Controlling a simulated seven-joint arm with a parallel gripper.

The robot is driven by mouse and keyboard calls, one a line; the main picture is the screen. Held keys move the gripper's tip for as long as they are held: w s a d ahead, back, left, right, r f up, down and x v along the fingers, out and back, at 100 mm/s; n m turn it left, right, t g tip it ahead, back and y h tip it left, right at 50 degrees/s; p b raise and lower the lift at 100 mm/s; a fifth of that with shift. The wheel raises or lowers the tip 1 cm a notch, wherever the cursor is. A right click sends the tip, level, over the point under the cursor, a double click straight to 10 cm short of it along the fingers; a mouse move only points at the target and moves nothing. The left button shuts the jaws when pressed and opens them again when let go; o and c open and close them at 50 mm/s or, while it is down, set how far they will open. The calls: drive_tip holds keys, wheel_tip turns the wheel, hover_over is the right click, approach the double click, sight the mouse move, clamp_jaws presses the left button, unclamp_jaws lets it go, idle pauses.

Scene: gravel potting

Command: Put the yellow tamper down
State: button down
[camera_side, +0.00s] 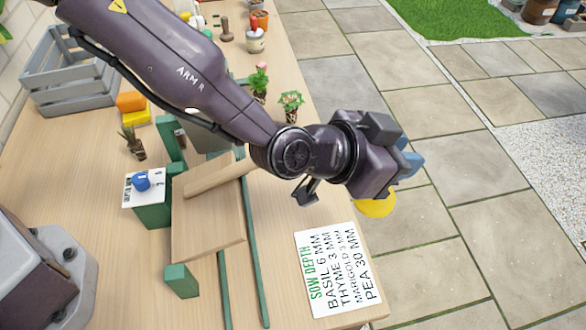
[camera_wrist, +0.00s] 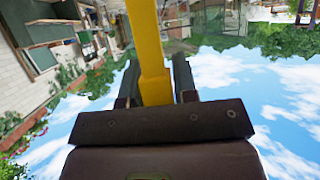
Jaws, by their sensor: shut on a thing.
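The yellow tamper (camera_wrist: 147,45) stands between the two fingers of my gripper (camera_wrist: 157,82) in the wrist view, and the fingers are shut on its stem. In the side view a round yellow part of the tamper (camera_side: 375,207) shows below my gripper (camera_side: 408,162). The rest of it is hidden behind the gripper and wrist. The gripper is raised at the right edge of the wooden bench (camera_side: 120,280), and in the picture the tamper overlaps the paving beyond.
A sow depth card (camera_side: 338,272) lies at the bench's front right. A wooden board with a roller-like bar (camera_side: 212,225) stands left of my gripper. Small plants (camera_side: 291,102), a grey crate (camera_side: 70,75) and a green box with a blue knob (camera_side: 150,208) are also on the bench.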

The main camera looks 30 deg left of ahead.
drive_tip(key=w+a+f+m, duration=0.1)
drive_tip(key=w+f, duration=0.3)
drive_tip(key=w, duration=0.2)
drive_tip(key=s+a+r+m+g+h, duration=0.1)
drive_tip(key=a+r+m+g+h, duration=0.1)
drive_tip(key=a+r+m+g, duration=0.45)
drive_tip(key=s+a+r+m+g+h, duration=0.1)
drive_tip(key=a+r+m+g+h, duration=0.15)
drive_tip(key=a+m+g, duration=0.7)
drive_tip(key=f, duration=0.5)
drive_tip(key=a+f+n, duration=0.1)
drive_tip(key=f, duration=0.5)
drive_tip(key=f+n+t, duration=0.1)
drive_tip(key=f, duration=0.5)
drive_tip(key=shift+s+a, duration=0.2)
drive_tip(key=shift+s, duration=0.05)
drive_tip(key=c, duration=0.9)
unclamp_jaws()
